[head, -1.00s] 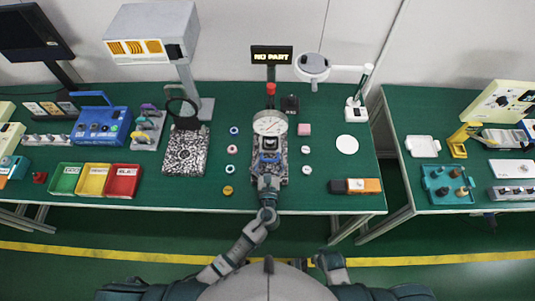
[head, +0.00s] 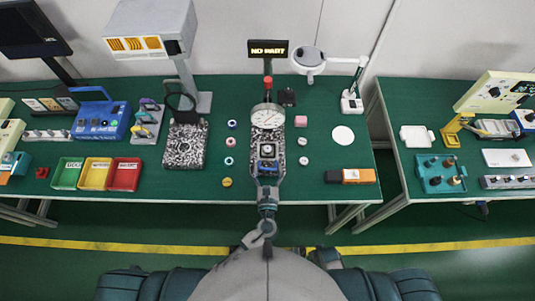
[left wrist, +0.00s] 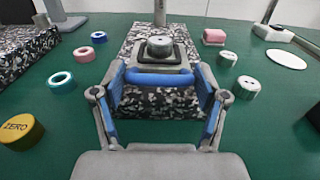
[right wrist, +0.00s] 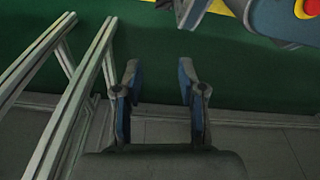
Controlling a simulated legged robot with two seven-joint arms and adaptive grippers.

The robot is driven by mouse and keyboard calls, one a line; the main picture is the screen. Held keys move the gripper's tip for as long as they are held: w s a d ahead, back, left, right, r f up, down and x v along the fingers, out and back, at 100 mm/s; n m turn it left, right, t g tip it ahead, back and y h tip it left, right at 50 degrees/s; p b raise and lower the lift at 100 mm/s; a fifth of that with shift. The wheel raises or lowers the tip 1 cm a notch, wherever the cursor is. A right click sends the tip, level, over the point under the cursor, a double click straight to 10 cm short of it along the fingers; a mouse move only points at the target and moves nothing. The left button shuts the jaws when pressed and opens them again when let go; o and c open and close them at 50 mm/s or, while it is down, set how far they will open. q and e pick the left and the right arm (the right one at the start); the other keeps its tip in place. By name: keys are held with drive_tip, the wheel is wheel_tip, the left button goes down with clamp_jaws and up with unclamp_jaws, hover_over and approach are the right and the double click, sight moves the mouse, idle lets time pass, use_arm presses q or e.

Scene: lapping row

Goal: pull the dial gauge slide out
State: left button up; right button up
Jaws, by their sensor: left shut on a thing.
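The dial gauge (head: 267,117) with its white round face stands on a speckled stone base (head: 279,141). The slide (head: 268,151) sits at the front of this base, on the near side of the dial. In the left wrist view the slide carries a round silver piece (left wrist: 160,45) and has a blue bar handle (left wrist: 159,78) at its front. My left gripper (head: 268,176) is shut on the handle; its fingers press on the bar's two ends. My right gripper (right wrist: 157,88) is open and empty below table height, over the floor.
A sign reading NO PART (head: 268,49) stands behind the gauge. Small rings and a yellow disc (head: 227,182) lie left of the base; pale discs and a pink block (head: 300,121) lie right. An orange and black box (head: 350,176) lies near the right front edge.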

use_arm(q)
drive_tip(key=s, duration=0.3)
drive_tip(key=shift+s+d+p, duration=0.15)
drive_tip(key=shift+s+p, duration=0.15)
drive_tip(key=shift+s, duration=0.5)
drive_tip(key=shift+f, duration=0.1)
use_arm(e)
drive_tip(key=shift+s+d+f, duration=0.1)
drive_tip(key=shift+s+f, duration=0.35)
drive_tip(key=shift+f, duration=0.15)
drive_tip(key=shift+s+f, duration=0.4)
drive_tip(key=shift+f, duration=0.2)
use_arm(q)
drive_tip(key=o, duration=1.2)
drive_tip(key=shift+o, duration=0.9)
use_arm(e)
drive_tip(key=shift+s, duration=0.1)
use_arm(q)
wheel_tip(320, 180, up, 10)
